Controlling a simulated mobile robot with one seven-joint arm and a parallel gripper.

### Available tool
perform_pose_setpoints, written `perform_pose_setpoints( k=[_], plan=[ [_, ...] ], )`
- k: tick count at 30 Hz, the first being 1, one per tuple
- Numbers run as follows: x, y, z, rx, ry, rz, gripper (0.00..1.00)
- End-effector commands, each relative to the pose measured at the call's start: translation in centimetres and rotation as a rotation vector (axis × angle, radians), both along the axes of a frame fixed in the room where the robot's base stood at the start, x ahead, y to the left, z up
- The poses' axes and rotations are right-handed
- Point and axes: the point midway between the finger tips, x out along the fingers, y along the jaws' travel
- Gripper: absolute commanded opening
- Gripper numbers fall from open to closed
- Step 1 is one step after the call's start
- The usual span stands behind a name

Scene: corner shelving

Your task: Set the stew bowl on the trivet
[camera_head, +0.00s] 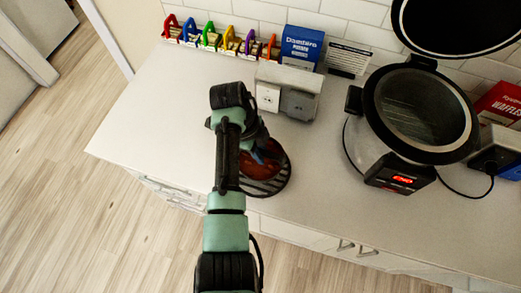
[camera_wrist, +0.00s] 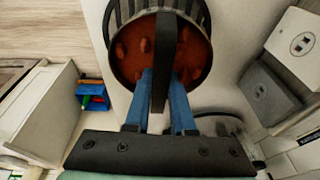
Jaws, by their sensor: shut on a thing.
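The stew bowl (camera_head: 256,168) holds reddish-brown stew with lumps and is partly hidden by my arm in the head view. In the wrist view the bowl (camera_wrist: 192,62) fills the top middle. The black slatted round trivet (camera_head: 268,188) shows beneath and around it; its slats (camera_wrist: 198,12) also show past the bowl's far rim. My gripper (camera_wrist: 164,78) is shut on the bowl, its blue fingers either side of a dark upright bar that crosses the stew. The bowl is over the trivet; I cannot tell whether it touches.
A white and grey box-like item (camera_head: 288,92) stands behind the trivet. A large open-lidded cooker (camera_head: 415,115) with a red display is at the right. Coloured clips (camera_head: 215,38) and a blue box (camera_head: 302,45) line the wall. The counter's left side is clear.

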Motion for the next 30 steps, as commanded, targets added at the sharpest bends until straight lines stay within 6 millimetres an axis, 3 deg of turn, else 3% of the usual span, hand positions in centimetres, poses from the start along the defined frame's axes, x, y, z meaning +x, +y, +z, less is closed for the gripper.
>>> perform_pose_setpoints(
  k=[8, 9, 14, 24, 30],
  plan=[
    [0.1, 0.0, -0.7, 0.001, -0.005, 0.000, 0.00],
    [0.0, 0.0, -0.8, 0.001, -0.001, 0.000, 0.24],
    [0.0, 0.0, -0.8, 0.001, 0.000, 0.000, 0.52],
    [0.0, 0.1, -0.5, 0.001, -0.001, 0.000, 0.52],
    [0.2, 0.8, 1.9, 0.002, -0.007, 0.001, 0.52]
  ],
)
